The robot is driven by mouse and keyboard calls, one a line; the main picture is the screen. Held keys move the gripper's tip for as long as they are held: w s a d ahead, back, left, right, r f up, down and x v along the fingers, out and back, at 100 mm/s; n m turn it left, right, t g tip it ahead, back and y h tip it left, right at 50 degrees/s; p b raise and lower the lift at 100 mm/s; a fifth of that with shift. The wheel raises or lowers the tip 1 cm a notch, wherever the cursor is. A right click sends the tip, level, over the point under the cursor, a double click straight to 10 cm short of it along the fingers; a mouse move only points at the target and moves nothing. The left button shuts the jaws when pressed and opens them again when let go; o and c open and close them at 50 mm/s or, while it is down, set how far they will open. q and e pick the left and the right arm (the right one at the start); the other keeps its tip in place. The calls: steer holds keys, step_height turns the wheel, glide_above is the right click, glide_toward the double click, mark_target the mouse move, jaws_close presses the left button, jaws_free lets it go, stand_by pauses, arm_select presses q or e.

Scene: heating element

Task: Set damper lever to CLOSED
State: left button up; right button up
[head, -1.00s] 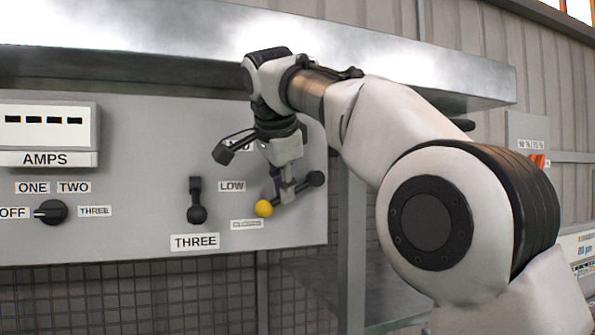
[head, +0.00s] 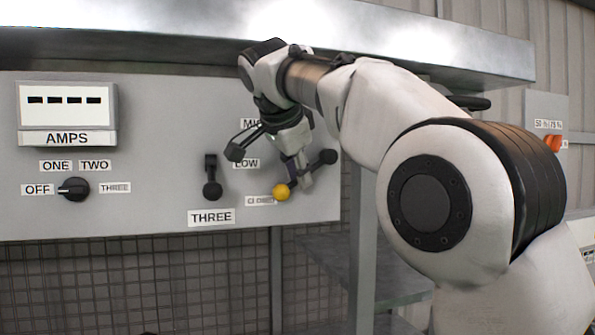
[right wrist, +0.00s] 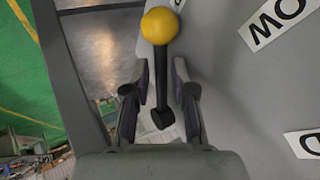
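The damper lever is a dark bar with a yellow ball (head: 281,192) at its end and a black pivot (head: 328,157) on the panel. It slants down to the left, with the ball at the right end of the CLOSED label (head: 259,200), partly overlapping it. My right gripper (head: 298,172) is at the lever. In the right wrist view, the fingers of my right gripper (right wrist: 162,85) stand apart on both sides of the bar, with gaps showing; the yellow ball (right wrist: 162,26) is beyond the fingertips. My left gripper is out of view.
The grey panel (head: 140,200) also carries a rotary knob (head: 74,189), a black lever (head: 212,178) above a THREE label, and an AMPS display (head: 67,108). A metal ledge (head: 180,50) runs above. Wire mesh (head: 150,280) lies below.

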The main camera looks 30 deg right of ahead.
steer(key=v, duration=0.7)
steer(key=shift+a+r, duration=0.15)
